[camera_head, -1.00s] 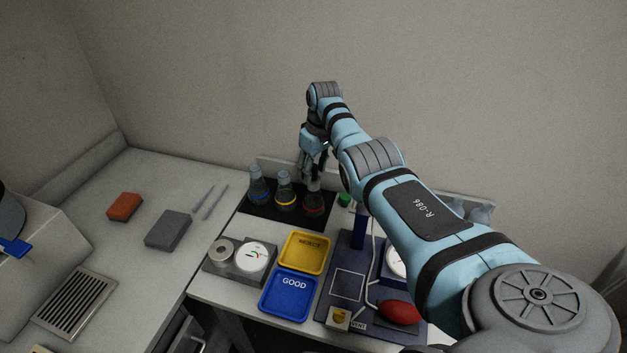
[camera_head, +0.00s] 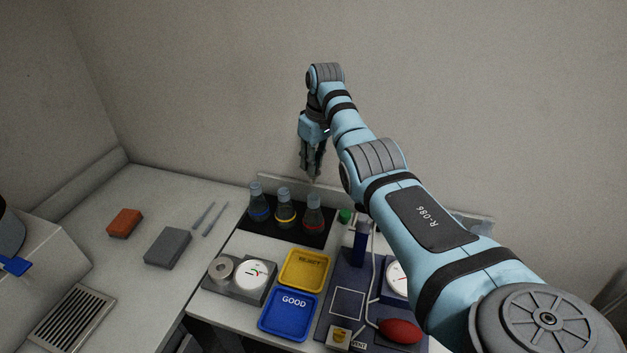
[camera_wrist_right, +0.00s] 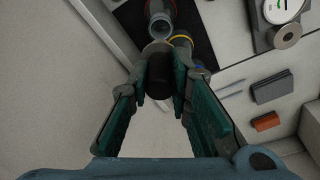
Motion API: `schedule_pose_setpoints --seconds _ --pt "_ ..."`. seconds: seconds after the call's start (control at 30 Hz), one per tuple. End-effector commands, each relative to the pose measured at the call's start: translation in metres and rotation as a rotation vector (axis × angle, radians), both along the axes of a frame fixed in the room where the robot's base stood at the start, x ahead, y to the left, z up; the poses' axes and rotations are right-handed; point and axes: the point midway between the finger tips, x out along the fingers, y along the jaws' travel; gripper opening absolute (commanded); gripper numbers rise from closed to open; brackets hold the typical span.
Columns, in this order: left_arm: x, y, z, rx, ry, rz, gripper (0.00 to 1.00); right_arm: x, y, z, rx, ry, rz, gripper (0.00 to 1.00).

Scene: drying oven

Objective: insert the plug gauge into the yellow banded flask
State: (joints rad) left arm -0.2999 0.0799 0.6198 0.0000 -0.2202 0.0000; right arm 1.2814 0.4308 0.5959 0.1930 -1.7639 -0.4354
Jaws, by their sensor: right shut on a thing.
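The yellow banded flask (camera_head: 285,212) stands upright as the middle one of three on a dark mat (camera_head: 312,239). In the right wrist view it shows partly (camera_wrist_right: 181,40), behind the gripper's tip. My right gripper (camera_head: 313,174) points down above and behind the flasks, nearest the red banded one (camera_head: 313,213). In the wrist view its jaws (camera_wrist_right: 163,88) are shut on a dark cylinder, the plug gauge (camera_wrist_right: 159,74), with a grey end beyond it. The gauge is apart from the flasks.
The blue banded flask (camera_head: 258,206) stands to the left of the yellow one. A yellow tray (camera_head: 286,279), a blue tray (camera_head: 290,333) and a dial gauge (camera_head: 250,274) lie in front. The wall rises close behind the table.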

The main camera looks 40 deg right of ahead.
Motion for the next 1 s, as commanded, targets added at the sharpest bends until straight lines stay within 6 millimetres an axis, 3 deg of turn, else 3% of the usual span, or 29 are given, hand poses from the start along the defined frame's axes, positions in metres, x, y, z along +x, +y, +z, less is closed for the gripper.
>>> schedule_pose_setpoints --seconds 0.1,0.2,0.33,0.67,1.0 --pt "0.0 0.0 0.001 0.0 0.0 0.0 0.4 0.001 0.0 0.048 0.001 -0.005 0.001 0.0" --pt "0.0 0.0 0.008 0.0 0.0 0.0 0.4 0.001 0.001 0.084 0.003 -0.003 0.0 0.0" --pt "0.0 0.0 0.022 0.0 0.0 0.0 0.4 0.0 0.0 0.114 0.002 -0.001 0.0 0.0" --pt "0.0 0.0 0.047 0.0 0.0 0.0 0.4 0.0 0.0 0.143 0.0 0.0 0.001 0.0" --pt "0.0 0.0 0.053 0.0 0.0 0.0 0.4 0.0 0.0 0.155 -0.001 0.0 0.001 0.0"
